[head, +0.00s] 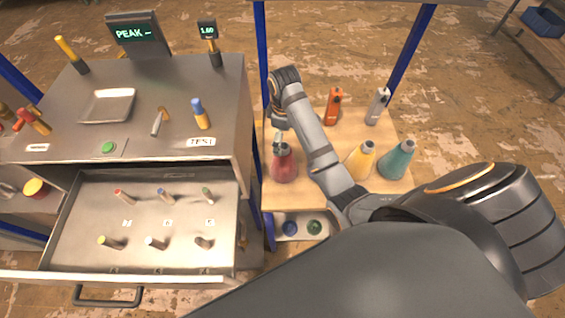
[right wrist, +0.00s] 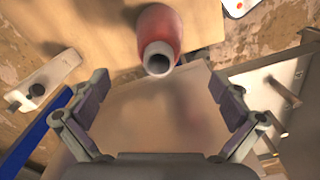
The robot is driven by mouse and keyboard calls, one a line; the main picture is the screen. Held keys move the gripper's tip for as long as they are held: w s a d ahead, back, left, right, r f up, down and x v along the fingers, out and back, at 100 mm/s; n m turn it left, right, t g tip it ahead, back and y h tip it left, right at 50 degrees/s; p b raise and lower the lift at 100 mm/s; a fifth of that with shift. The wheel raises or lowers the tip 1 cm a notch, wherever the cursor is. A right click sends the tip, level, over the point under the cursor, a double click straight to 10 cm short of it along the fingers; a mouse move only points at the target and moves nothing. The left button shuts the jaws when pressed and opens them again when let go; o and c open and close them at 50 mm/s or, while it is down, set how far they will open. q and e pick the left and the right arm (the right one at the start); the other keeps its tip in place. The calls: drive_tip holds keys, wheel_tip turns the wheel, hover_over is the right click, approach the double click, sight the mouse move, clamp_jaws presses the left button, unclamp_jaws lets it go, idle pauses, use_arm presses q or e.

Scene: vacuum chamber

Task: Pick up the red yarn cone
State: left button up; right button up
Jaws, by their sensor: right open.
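The red yarn cone (head: 284,163) stands upright on a light wooden shelf (head: 318,187), at the shelf's left side. My right gripper (head: 279,140) is just above the cone's top in the head view; part of it is hidden by its own arm. In the right wrist view the cone (right wrist: 161,32) is at the top middle, with its pale open tip facing the camera. The fingers of my right gripper (right wrist: 160,101) are spread wide and empty, and the cone lies beyond them, not between them. My left gripper is not in view.
A yellow cone (head: 361,160) and a teal cone (head: 397,160) stand to the right. An orange device (head: 333,106) and a grey one (head: 377,106) stand behind. A metal bench (head: 150,150) with an open drawer (head: 143,222) is left. A blue post (head: 262,60) rises beside the shelf.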

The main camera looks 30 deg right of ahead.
sight(284, 147)
wheel_tip(284, 147, down, 2)
drive_tip(key=shift+s+f+b, duration=0.15)
drive_tip(key=shift+f+b, duration=0.1)
drive_tip(key=shift+b, duration=0.35)
drive_tip(key=shift+f+p, duration=0.25)
drive_tip(key=shift+p, duration=0.6)
drive_tip(key=shift+w+f+p, duration=0.15)
drive_tip(key=shift+f+p, duration=0.15)
drive_tip(key=shift+f, duration=0.25)
drive_tip(key=shift+w+f+p, duration=0.15)
drive_tip(key=shift+f+p, duration=0.1)
drive_tip(key=shift+f, duration=0.25)
wheel_tip(284, 147, down, 4)
drive_tip(key=shift+s+r+p, duration=0.1)
drive_tip(key=shift+p, duration=0.6)
drive_tip(key=shift+f, duration=0.25)
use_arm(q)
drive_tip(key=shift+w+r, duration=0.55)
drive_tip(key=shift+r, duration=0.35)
use_arm(e)
drive_tip(key=c, duration=2)
